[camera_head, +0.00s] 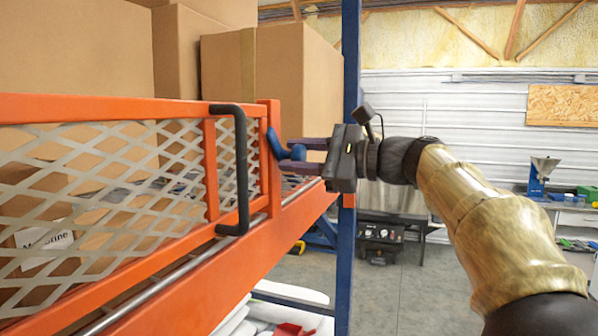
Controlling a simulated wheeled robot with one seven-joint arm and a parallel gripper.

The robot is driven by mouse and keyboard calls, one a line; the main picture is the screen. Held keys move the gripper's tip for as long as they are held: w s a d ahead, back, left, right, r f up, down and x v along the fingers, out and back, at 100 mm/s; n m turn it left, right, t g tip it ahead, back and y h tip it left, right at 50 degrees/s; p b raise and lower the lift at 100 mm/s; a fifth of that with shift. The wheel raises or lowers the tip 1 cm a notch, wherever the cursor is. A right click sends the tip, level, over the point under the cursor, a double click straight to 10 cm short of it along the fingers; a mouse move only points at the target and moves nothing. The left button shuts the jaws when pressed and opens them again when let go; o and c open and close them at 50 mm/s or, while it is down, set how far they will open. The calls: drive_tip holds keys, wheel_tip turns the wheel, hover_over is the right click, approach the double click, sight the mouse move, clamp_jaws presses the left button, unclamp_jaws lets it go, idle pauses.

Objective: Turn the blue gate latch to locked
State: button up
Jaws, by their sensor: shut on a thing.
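The blue gate latch (275,144) is at the right end of the orange mesh gate (208,170), beside the orange end post. Its visible blue part is tilted, with the upper end leaning left. My gripper (291,156) reaches in from the right and is shut on the latch. The fingers partly hide the latch, and I cannot see any mark for its locked position. A black pull handle (241,170) stands on the gate to the left of the latch.
Cardboard boxes (75,50) stand behind the gate. A blue rack upright (351,70) rises just behind my gripper. A metal rail (165,287) runs along the orange beam below. Floor space (405,290) is open at the lower right.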

drive_tip(key=n+b, duration=0.1)
drive_tip(key=n, duration=0.1)
drive_tip(key=n+b, duration=0.2)
drive_tip(key=shift+f+n, duration=0.2)
drive_tip(key=shift+n, duration=0.1)
drive_tip(key=shift+r+n+b, duration=0.1)
drive_tip(key=shift+n+b, duration=1.2)
drive_tip(key=shift+n, duration=1)
drive_tip(key=o, duration=1)
drive_tip(key=shift+d, duration=0.15)
drive_tip(key=b+v, duration=0.3)
drive_tip(key=v, duration=1.4)
drive_tip(key=shift+s+r, duration=0.1)
